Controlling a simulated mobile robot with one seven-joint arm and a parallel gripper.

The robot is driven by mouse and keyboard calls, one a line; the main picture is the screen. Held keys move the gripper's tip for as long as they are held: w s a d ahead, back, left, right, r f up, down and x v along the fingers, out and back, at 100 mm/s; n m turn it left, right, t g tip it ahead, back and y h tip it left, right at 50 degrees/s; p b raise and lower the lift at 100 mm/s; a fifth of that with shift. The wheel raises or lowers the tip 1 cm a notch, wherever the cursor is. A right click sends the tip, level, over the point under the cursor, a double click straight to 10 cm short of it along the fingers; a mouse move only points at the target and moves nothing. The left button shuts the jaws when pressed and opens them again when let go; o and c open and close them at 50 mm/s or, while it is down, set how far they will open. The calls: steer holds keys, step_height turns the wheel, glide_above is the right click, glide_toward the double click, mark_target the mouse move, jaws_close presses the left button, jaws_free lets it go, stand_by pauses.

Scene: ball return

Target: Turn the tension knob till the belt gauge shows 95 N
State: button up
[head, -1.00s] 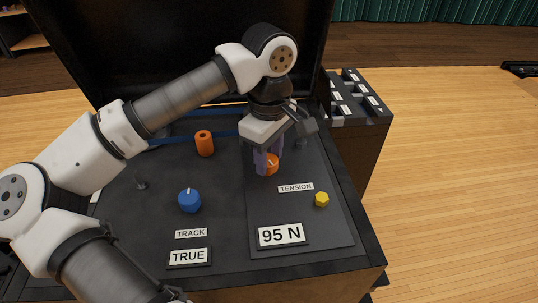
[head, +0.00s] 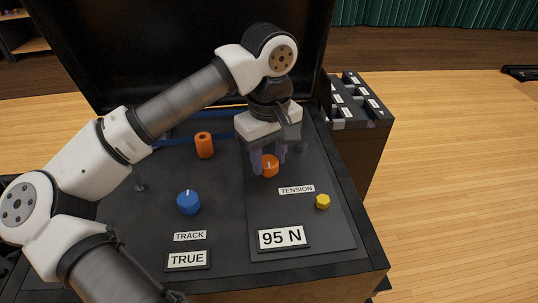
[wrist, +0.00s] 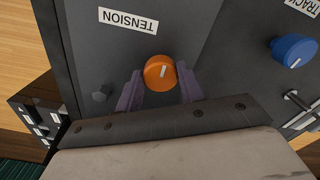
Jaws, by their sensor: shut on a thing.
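The orange tension knob (head: 270,166) stands on the dark panel, just up and left of the label TENSION (head: 296,189). It also shows in the wrist view (wrist: 160,73), with a white pointer line on its face. My gripper (head: 268,168) points down over the knob, and its purple fingers are on either side of it, shut on it. The belt gauge (head: 283,237) at the front of the panel reads 95 N.
A blue knob (head: 188,202) stands above the TRACK label, with a plate (head: 187,259) reading TRUE. An orange roller (head: 204,145) and a yellow hexagonal piece (head: 322,201) stand on the panel. A black rack (head: 362,98) stands at the right. The raised black lid is behind.

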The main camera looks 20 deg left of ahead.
mark_target(269, 162)
steer(key=o, duration=1)
step_height(269, 162, up, 14)
steer(key=p, duration=0.3)
steer(key=shift+f, duration=0.1)
